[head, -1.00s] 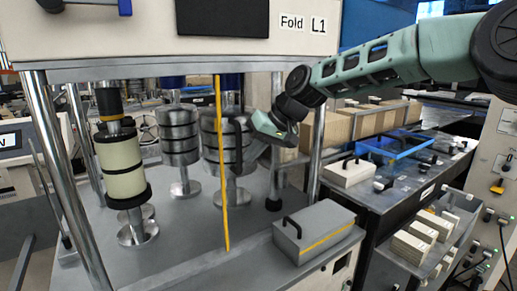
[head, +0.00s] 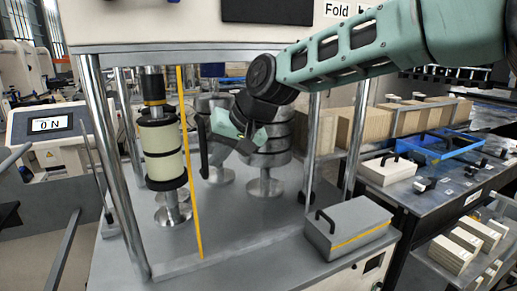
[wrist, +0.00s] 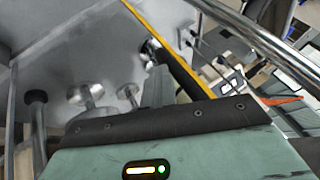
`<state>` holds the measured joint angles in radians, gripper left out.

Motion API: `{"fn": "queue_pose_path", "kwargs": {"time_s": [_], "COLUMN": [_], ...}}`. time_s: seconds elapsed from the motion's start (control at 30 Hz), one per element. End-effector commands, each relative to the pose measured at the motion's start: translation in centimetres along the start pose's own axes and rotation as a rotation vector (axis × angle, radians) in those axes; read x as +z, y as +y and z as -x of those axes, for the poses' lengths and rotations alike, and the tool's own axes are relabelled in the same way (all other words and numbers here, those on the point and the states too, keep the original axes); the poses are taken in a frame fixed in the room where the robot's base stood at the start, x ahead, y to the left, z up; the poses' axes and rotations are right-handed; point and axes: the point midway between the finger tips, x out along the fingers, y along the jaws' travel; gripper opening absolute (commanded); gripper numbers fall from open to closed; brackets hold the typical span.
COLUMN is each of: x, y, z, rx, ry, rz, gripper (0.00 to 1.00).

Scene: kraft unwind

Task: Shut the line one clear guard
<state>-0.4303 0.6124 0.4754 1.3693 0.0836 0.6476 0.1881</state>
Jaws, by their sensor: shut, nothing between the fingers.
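The line one clear guard is a see-through panel, marked by its upright yellow edge strip (head: 190,165) and a black bar handle (head: 203,148). The strip stands just right of the cream roll, with the front opening's left post further left. My gripper (head: 216,128) is shut and empty, at the right side of the handle and seeming to touch it. In the wrist view the yellow strip (wrist: 165,42) and the dark handle (wrist: 178,72) lie just beyond my gripper's body. The fingertips are hard to make out there, and the clear panel itself barely shows.
The left chrome post (head: 112,165) bounds the opening. The cream roll (head: 161,155) and steel rollers stand behind the guard. A grey box with a handle (head: 348,228) sits at the front right ledge. A bench with a blue tray (head: 440,148) is at right.

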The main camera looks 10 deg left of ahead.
Motion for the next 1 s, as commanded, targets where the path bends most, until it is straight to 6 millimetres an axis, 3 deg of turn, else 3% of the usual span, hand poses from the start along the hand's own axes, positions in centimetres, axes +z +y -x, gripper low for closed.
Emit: {"fn": "queue_pose_path", "kwargs": {"time_s": [0.03,0.1,0.4,0.63,1.0], "x": [0.4,0.8,1.9,2.3,2.4], "y": [-2.0,-4.0,-10.1,-12.1,-12.7], "z": [-0.7,-1.5,-4.1,-5.1,-5.3], "rx": [-0.004,-0.003,-0.001,0.0,-0.004], "ry": [-0.005,-0.004,-0.002,0.0,0.0], "rz": [0.007,0.007,0.002,0.0,0.0], "gripper": [0.0,0.0,0.0,0.0,0.0]}}
